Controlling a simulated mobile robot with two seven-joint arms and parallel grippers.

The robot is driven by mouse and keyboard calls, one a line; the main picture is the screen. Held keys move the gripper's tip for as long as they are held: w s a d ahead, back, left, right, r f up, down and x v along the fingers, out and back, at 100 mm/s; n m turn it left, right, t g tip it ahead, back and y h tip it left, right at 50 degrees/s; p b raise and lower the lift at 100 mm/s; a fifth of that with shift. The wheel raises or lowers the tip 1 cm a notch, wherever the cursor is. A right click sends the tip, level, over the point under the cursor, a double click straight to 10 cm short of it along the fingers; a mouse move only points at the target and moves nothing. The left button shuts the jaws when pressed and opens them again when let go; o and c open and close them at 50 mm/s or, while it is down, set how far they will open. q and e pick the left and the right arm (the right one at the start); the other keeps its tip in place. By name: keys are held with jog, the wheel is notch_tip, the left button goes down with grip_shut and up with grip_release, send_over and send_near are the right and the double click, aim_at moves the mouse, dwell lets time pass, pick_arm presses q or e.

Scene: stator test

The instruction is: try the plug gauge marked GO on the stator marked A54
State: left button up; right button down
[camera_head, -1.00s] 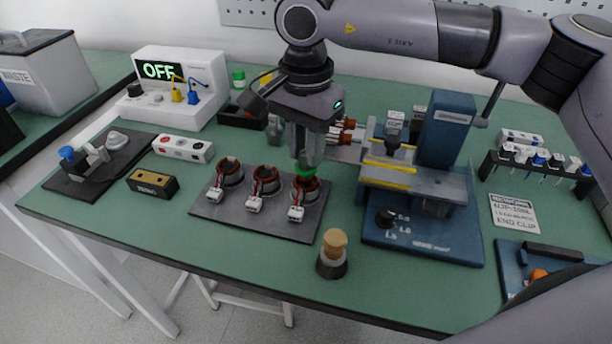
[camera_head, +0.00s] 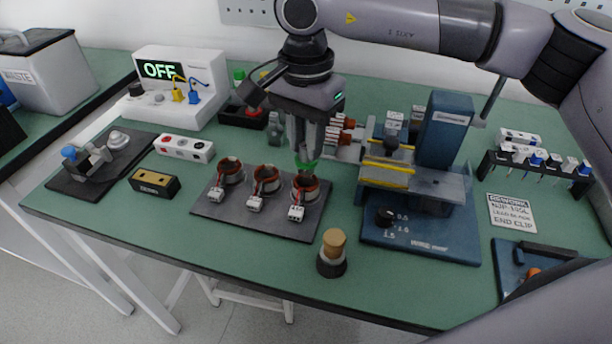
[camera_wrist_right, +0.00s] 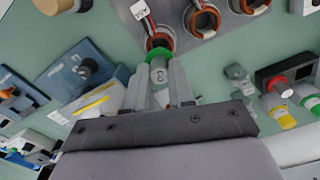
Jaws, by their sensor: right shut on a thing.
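Three copper-wound stators stand in a row on a dark mat (camera_head: 220,213): a left one (camera_head: 230,171), a middle one (camera_head: 266,179) and a right one (camera_head: 304,188). My right gripper (camera_head: 306,148) is shut on a plug gauge with a green end (camera_head: 307,165), held upright over the right stator. In the wrist view the gauge (camera_wrist_right: 160,74) lies between the fingers, its green end overlapping the stator's ring (camera_wrist_right: 159,42). I cannot tell whether it touches. My left gripper is not in view.
A blue machine (camera_head: 448,140) stands close to the right of the gripper. A dark tray (camera_head: 240,116) lies behind, with a box reading OFF (camera_head: 180,90) at its left. A cork-topped pot (camera_head: 333,252) stands in front of the mat.

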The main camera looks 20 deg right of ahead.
jog(key=shift+r, duration=0.1)
jog(key=shift+r+p, duration=1.65)
jog(key=shift+r, duration=0.75)
